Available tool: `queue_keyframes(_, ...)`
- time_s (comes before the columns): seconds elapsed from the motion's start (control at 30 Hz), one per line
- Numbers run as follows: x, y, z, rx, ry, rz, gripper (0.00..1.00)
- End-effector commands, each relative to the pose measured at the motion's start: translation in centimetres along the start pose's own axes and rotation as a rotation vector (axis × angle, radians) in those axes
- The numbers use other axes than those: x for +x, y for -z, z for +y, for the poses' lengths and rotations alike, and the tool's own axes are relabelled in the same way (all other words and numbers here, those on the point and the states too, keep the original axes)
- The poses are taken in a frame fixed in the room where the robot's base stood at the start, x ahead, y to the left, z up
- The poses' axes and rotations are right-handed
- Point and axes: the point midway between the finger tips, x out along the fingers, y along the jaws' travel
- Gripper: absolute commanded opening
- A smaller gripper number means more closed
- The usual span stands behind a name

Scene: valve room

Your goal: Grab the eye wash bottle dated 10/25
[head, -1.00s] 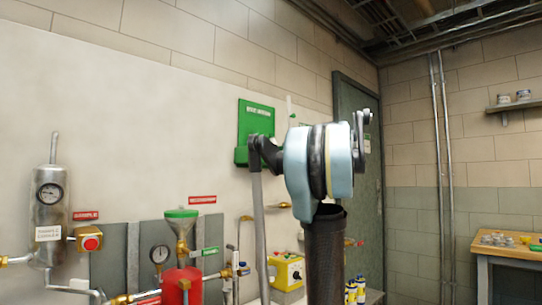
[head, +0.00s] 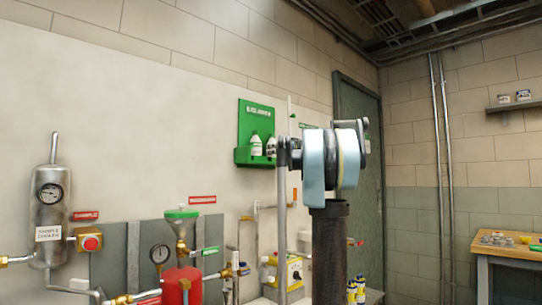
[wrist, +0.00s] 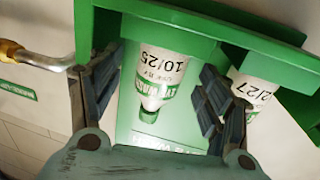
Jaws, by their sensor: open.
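In the head view the green station (head: 257,113) holds two white bottles, with dates too small to read.
A brass-ended pipe (wrist: 30,58) lies left of the holder in the wrist view. In the head view, a sample cooler (head: 50,205), a red vessel (head: 182,285) and a yellow box (head: 290,270) stand along the wall. A wooden bench (head: 510,248) is at the right.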

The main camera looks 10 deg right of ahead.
Motion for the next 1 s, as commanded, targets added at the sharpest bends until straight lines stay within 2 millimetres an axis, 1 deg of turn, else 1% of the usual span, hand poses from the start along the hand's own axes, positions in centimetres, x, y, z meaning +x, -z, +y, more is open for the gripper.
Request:
queue_keyframes(0.17,1.8,-0.3,-0.2,0.0,0.002,0.0,0.71)
queue_keyframes(0.3,3.8,-0.4,-0.3,0.0,0.002,0.0,0.71)
queue_keyframes(0.4,4.7,-0.4,-0.3,0.0,0.001,0.0,0.71)
queue_keyframes(0.63,4.9,-0.4,-0.3,0.0,0.0,0.0,0.71)
queue_keyframes(0.67,4.9,-0.4,-0.3,0.0,0.0,0.0,0.69)
queue_keyframes(0.7,4.9,-0.4,-0.3,0.0,0.0,0.0,0.6)
queue_keyframes(0.77,4.9,-0.4,-0.3,0.0,0.0,0.0,0.46)
queue_keyframes(0.8,4.9,-0.4,-0.3,0.0,0.0,0.0,0.37)
queue_keyframes(0.87,4.9,-0.4,-0.3,0.0,0.0,0.0,0.23)
queue_keyframes(0.9,4.9,-0.4,-0.3,0.0,0.0,0.0,0.14)
queue_keyframes(1.0,4.9,-0.4,-0.3,0.0,0.0,0.0,0.14)
